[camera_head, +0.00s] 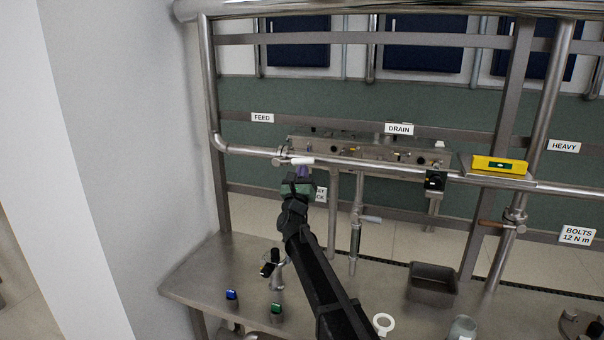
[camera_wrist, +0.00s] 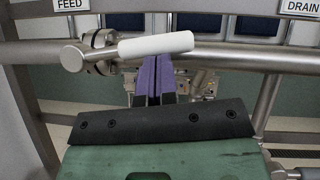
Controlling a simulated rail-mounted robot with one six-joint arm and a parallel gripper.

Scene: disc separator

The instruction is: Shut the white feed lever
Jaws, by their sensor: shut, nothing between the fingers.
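The white feed lever (camera_head: 301,161) is on the horizontal steel pipe at the left, below the FEED sign (camera_head: 262,118). In the wrist view the white handle (camera_wrist: 156,45) points right from its valve (camera_wrist: 92,53), lying roughly along the pipe with a slight tilt. My gripper (camera_head: 303,171) has purple fingers pressed together, with nothing between them. In the wrist view the fingertips (camera_wrist: 157,65) end right at the handle's lower edge, near its middle. I cannot tell whether they touch it.
The DRAIN sign (camera_head: 399,129) is right of the feed valve. A yellow box (camera_head: 499,165) sits at the pipe's right. A grey-handled valve (camera_head: 370,219) is on a vertical pipe. A dark tray (camera_head: 432,283), a blue button (camera_head: 232,295) and a green button (camera_head: 277,309) are on the bench.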

